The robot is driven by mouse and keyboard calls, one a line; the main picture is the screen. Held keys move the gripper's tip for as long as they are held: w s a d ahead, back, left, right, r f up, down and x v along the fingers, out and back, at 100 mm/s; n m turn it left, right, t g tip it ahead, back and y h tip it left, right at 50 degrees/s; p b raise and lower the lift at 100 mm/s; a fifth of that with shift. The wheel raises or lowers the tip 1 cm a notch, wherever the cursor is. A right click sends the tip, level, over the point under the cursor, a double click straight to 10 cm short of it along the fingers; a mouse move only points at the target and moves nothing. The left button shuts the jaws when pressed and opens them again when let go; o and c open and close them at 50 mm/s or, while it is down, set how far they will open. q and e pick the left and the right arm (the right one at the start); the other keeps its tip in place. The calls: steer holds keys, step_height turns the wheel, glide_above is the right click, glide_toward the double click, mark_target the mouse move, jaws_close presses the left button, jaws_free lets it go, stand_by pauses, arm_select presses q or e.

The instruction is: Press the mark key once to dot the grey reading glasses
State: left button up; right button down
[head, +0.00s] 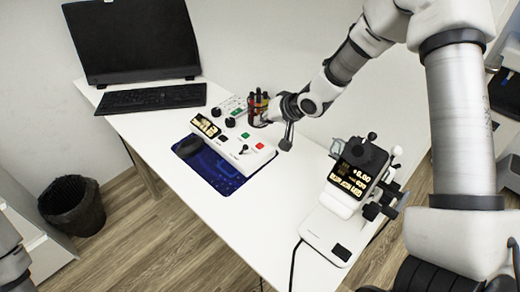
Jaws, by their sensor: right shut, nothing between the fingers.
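A lensmeter (345,185) with a lit screen reading about +0.00 stands on the right part of the white table. Dark parts (378,206) stick out at its right side; I cannot tell whether the grey reading glasses are among them. A black square (341,252) lies on its base. I cannot tell which control is the mark key. My right gripper (287,138) is shut and empty, pointing down beside the right end of the white control box, well left of the lensmeter. Only a piece of my left arm shows at the bottom left; its gripper is out of view.
The white control box (240,153), with knobs and coloured buttons, stands over a blue mat (212,171). A pen cup (258,112) is behind it. A monitor (132,40) and keyboard (150,97) are at the back left. The table (255,225) is clear between mat and lensmeter.

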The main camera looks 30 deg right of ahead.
steer(key=b, duration=0.4)
glide_above(262, 146)
step_height(262, 146, down, 4)
steer(key=shift+f, duration=0.15)
step_height(262, 146, down, 2)
steer(key=shift+w+f+b, duration=0.1)
steer(key=shift+b, duration=0.3)
arm_select(q)
step_height(262, 146, down, 6)
arm_select(e)
steer(key=shift+f, duration=0.4)
arm_select(q)
steer(key=shift+f, duration=0.1)
arm_select(e)
steer(key=shift+f, duration=0.55)
stand_by(0.7)
arm_select(q)
steer(key=shift+r+p, duration=1.05)
steer(key=shift+r, duration=0.1)
arm_select(e)
steer(key=shift+r, duration=1)
